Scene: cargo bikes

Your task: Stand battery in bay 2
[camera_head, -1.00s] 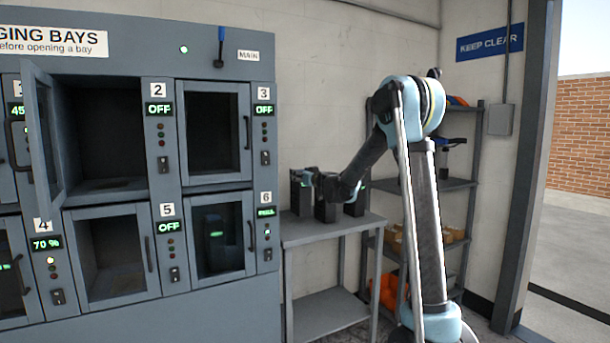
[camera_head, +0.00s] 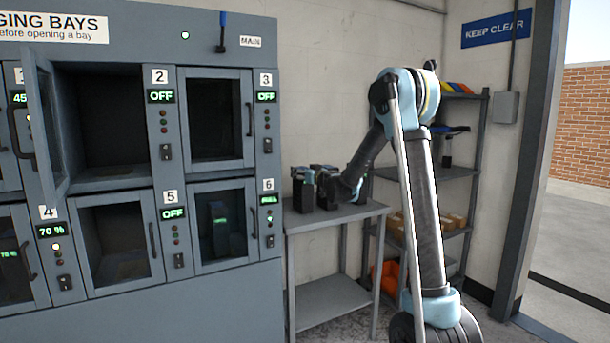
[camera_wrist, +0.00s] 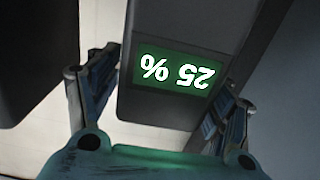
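Bay 2 (camera_head: 112,178) is an empty dark compartment at the upper left in the head view, its door (camera_head: 48,130) swung open to the left. Its sign reads OFF. Dark batteries stand on the side table; one is at the left (camera_head: 302,190) and another is beside it (camera_head: 326,190). My gripper (camera_head: 358,190) is low among them at the right, partly hiding what it faces. In the wrist view, a battery (camera_wrist: 185,50) with an upside-down green 25 % display is between my gripper's fingers (camera_wrist: 158,105). The fingers look spread, with a gap at the left; contact is unclear.
The side table (camera_head: 335,222) stands right of the charging cabinet (camera_head: 180,310). Bay 6 (camera_head: 220,228) holds a battery behind its closed door. Bays 3 and 5 look empty and closed. A shelf rack (camera_head: 468,172) stands behind my arm.

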